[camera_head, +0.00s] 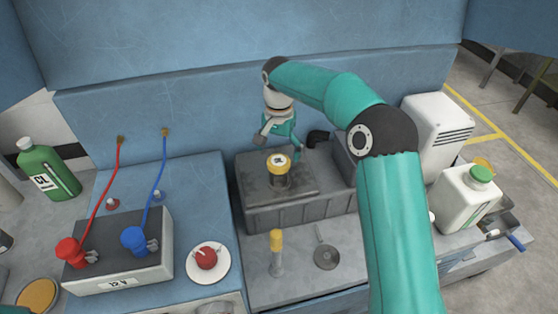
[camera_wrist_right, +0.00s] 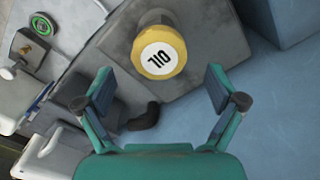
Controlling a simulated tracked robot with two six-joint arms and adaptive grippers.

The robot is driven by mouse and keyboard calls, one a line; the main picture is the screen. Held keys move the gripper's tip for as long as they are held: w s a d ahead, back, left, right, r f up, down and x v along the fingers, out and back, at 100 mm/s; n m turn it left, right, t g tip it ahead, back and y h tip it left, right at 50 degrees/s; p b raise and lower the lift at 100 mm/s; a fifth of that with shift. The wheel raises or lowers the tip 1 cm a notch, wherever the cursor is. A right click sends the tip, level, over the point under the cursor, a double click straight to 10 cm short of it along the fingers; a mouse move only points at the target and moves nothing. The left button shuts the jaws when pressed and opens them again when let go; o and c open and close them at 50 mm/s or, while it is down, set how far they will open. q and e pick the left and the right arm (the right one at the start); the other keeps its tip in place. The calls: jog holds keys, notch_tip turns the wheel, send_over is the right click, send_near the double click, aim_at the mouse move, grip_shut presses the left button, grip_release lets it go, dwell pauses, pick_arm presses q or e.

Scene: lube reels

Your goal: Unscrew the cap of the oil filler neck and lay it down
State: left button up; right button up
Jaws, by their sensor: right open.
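The yellow oil cap (camera_head: 278,161) with a white "OIL" label sits on the dark filler neck (camera_head: 279,182), on top of a grey engine block (camera_head: 250,212). In the right wrist view the cap (camera_wrist_right: 158,52) shows ahead of the open fingers, its label facing the camera. My right gripper (camera_head: 279,147) is open and empty behind and above the cap in the head view. In the wrist view its two fingers (camera_wrist_right: 160,88) are spread wide, and the cap lies beyond them, not between them. My left gripper is not in view.
A white dish with a red knob (camera_head: 207,257), a yellow-topped dipstick (camera_head: 276,252) and a small round grey part (camera_head: 326,257) stand in front. The battery (camera_head: 118,262) with red and blue clamps is left. A white jug (camera_head: 466,197) with green cap is right.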

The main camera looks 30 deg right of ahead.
aim_at(278, 160)
jog(key=shift+f, duration=2.05)
jog(key=c, duration=1.2)
jog(key=shift+r+n+p, duration=0.15)
jog(key=shift+n+p, duration=0.5)
jog(key=shift+n, duration=0.45)
jog(key=n, duration=0.3)
jog(key=shift+p, duration=0.3)
jog(key=shift+a, duration=0.1)
jog(key=shift+n+p, duration=0.4)
jog(key=shift+n, duration=0.5)
jog(key=shift+n+p, duration=0.3)
jog(key=shift+n, duration=0.9)
jog(key=shift+f+n, duration=0.2)
jog(key=shift+n, duration=0.3)
